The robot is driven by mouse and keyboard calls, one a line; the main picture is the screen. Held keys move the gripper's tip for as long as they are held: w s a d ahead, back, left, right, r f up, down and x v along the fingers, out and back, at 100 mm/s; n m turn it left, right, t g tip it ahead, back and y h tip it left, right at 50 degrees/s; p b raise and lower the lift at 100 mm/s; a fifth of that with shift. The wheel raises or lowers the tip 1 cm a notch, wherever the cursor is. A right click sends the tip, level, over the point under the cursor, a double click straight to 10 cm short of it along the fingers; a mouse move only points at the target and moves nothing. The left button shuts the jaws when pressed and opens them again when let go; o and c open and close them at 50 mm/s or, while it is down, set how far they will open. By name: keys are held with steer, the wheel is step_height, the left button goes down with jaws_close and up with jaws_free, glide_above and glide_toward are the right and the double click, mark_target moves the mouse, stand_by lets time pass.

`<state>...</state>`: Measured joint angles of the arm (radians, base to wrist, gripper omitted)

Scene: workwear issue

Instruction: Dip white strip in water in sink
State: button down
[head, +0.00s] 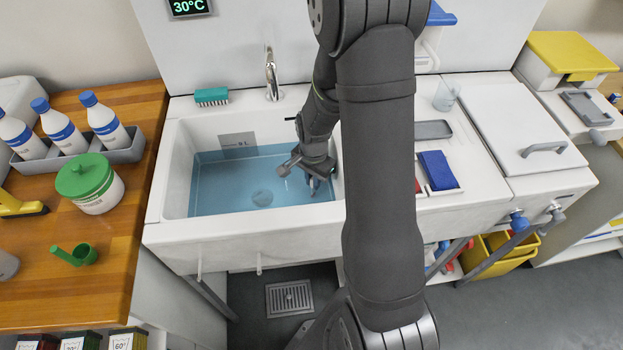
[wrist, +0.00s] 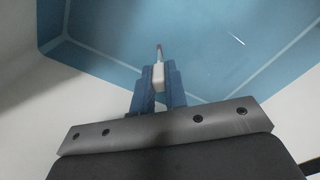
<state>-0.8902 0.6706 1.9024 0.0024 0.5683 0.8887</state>
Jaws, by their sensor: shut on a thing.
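The white sink (head: 180,165) holds blue water (head: 225,180), which also shows in the wrist view (wrist: 200,35). My gripper (head: 314,186) is over the right part of the basin, low near the water. In the wrist view my gripper (wrist: 158,85) is shut on the white strip (wrist: 158,76), a small white piece with a thin, reddish far end that points out past the fingers toward the water. I cannot tell whether its tip touches the water. In the head view the strip is too small to make out, and my arm hides the basin's right edge.
A tap (head: 271,75) and a green brush (head: 211,96) are at the sink's back rim. A wooden counter (head: 125,235) on the left bears bottles in a grey tray, a green-lidded tub (head: 98,200) and a green scoop. A blue pad (head: 437,170) lies to the right.

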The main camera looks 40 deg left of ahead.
steer(key=shift+w+d, duration=0.25)
steer(key=shift+s+a, duration=0.4)
stand_by(0.4)
steer(key=shift+w+d, duration=0.4)
steer(key=shift+s+a, duration=0.2)
stand_by(0.5)
steer(key=shift+s+a, duration=0.2)
steer(key=shift+r, duration=0.5)
step_height(320, 180, up, 19)
stand_by(1.1)
